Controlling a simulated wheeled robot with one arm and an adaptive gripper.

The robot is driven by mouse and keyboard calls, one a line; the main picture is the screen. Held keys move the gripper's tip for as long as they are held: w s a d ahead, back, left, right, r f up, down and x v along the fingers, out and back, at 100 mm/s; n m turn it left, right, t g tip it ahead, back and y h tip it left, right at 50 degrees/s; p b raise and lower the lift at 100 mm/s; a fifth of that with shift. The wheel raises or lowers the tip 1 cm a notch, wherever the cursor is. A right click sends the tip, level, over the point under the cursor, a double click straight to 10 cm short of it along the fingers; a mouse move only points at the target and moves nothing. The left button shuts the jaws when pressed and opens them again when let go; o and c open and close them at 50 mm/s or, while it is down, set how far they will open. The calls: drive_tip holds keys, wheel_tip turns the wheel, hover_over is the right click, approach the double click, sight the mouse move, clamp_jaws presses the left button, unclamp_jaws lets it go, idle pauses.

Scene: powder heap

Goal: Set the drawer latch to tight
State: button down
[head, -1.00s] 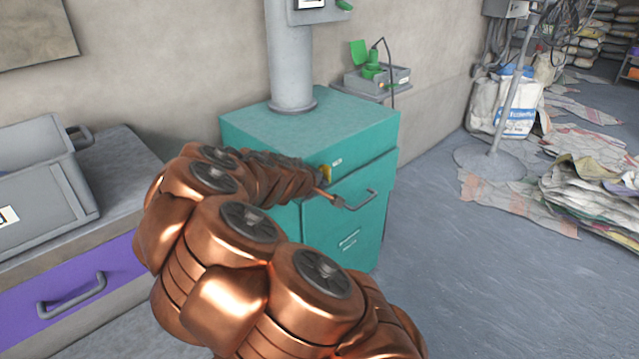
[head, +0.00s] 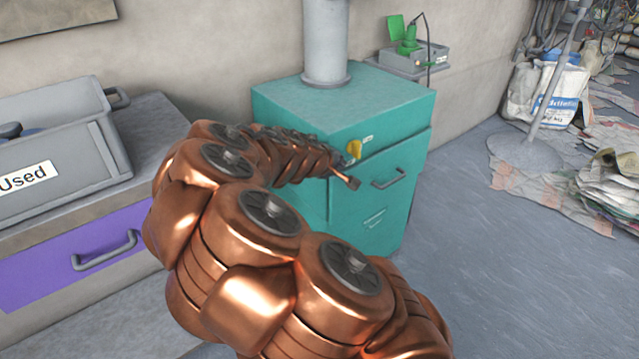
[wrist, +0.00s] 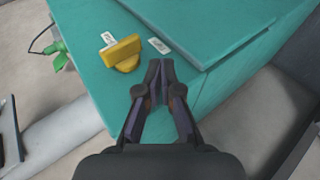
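The drawer latch is a yellow knob (head: 355,149) on the front of a teal cabinet (head: 290,95). In the wrist view the latch (wrist: 123,54) sits left of my fingertips, with a small white label (wrist: 108,39) beside it and another label (wrist: 159,45) to its right. The label print is too small to read. My gripper (wrist: 160,66) has its two dark fingertips together, with nothing seen between them. They are close to the latch, apparently not touching it. In the head view my arm hides part of the cabinet front.
The cabinet drawer has a grey handle (head: 389,178). A grey pole (head: 325,45) stands on the cabinet top. A grey bin (head: 60,145) sits on a bench with a purple drawer (head: 50,262) at left.

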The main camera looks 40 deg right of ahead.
drive_tip(key=s+a, duration=0.3)
drive_tip(key=a, duration=0.5)
drive_tip(key=shift+a, duration=0.35)
drive_tip(key=shift+s, duration=0.1)
idle(0.3)
drive_tip(key=s+a+r+g+y+p, duration=0.2)
drive_tip(key=s+a+r+y+p, duration=0.1)
drive_tip(key=s+a+r+p, duration=0.3)
drive_tip(key=s+a+r+m+g+y+p, duration=0.1)
drive_tip(key=s+a+r+g+y+p, duration=0.1)
drive_tip(key=s+a+r+y+p, duration=0.2)
drive_tip(key=s+a+r+m+g+y+p, duration=0.1)
drive_tip(key=s+a+r+g+y+p, duration=0.1)
drive_tip(key=s+a+r+p, duration=0.7)
drive_tip(key=s+r+y+p, duration=0.1)
drive_tip(key=s+r+p, duration=0.6)
drive_tip(key=s, duration=0.3)
drive_tip(key=shift+s+a+p, duration=0.2)
drive_tip(key=shift+p, duration=0.5)
